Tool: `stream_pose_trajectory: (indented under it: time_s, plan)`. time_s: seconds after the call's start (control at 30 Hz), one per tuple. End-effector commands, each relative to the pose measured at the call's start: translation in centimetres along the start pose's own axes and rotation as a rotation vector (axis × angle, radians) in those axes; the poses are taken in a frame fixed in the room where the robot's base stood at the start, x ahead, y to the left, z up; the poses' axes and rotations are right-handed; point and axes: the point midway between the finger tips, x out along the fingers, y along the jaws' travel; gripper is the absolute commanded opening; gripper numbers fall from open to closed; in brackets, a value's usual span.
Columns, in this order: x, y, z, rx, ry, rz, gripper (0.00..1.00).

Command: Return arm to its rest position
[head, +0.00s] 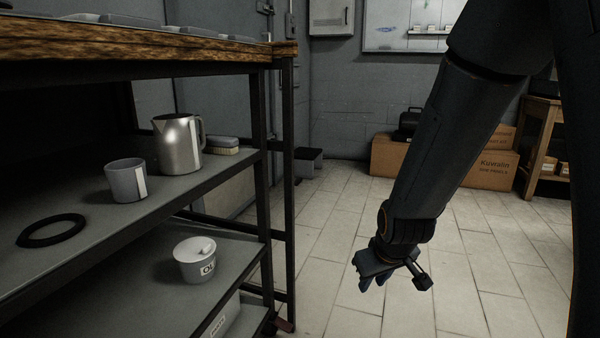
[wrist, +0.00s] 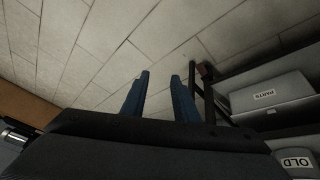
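My gripper (head: 374,283) hangs low over the tiled floor, to the right of the shelf rack, pointing down. In the wrist view its two blue fingers (wrist: 160,80) stand apart with only floor between them. It is open and holds nothing. My arm reaches down from the upper right of the head view, clear of the rack.
A shelf rack (head: 290,180) stands at left. It bears a metal pitcher (head: 179,145), a grey mug (head: 126,182), a brush (head: 221,146), a black ring (head: 51,231) and a labelled white pot (head: 195,262). Cardboard boxes (head: 484,168) stand behind. Floor between is clear.

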Motion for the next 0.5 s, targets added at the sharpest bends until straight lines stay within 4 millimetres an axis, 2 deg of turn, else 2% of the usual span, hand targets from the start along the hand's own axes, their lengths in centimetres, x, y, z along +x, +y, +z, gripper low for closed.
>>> stream_pose_trajectory:
  time_s: [0.03,0.1,0.5]
  plan:
    - [-1.5,0.1,1.1,0.042,-0.025,-0.001,0.27]
    - [-3.0,0.0,2.7,0.095,-0.062,-0.005,0.27]
    - [-8.9,-1.1,9.3,0.314,-0.208,-0.015,0.27]
